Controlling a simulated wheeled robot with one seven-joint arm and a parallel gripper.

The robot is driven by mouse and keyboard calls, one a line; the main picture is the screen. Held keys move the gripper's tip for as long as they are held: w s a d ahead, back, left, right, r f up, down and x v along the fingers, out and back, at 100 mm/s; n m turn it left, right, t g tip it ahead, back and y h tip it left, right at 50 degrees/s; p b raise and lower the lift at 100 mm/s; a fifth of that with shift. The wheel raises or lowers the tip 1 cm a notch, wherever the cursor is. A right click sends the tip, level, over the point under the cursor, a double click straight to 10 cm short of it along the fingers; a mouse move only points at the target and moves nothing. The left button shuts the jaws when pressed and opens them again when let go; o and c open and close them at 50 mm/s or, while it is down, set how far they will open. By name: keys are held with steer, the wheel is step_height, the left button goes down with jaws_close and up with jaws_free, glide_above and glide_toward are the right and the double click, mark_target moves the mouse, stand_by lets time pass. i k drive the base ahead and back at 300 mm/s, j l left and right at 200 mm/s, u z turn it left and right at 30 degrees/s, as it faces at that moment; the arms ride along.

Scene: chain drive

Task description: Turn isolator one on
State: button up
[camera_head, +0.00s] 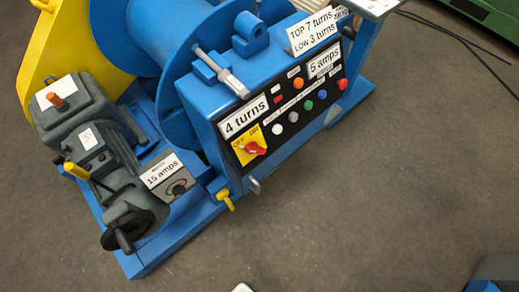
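A red rotary switch (255,148) sits on a yellow plate (241,150) at the lower left of the black control panel, on the blue machine. Its handle appears slanted; the marks on the plate are too small to read surely. A second dark round knob (178,187) sits on a grey box labelled "15 amps" (163,173), left of the panel. I cannot read which one is isolator one. My gripper is not recognisable in this view.
A black handwheel (134,223) and yellow levers (224,199) stick out nearby. The grey floor (350,220) in front is clear. A small pale shape (242,288) is cut off at the bottom edge.

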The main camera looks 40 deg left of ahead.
mark_target(251, 148)
steer(key=j+u, duration=0.15)
steer(key=u, duration=1.45)
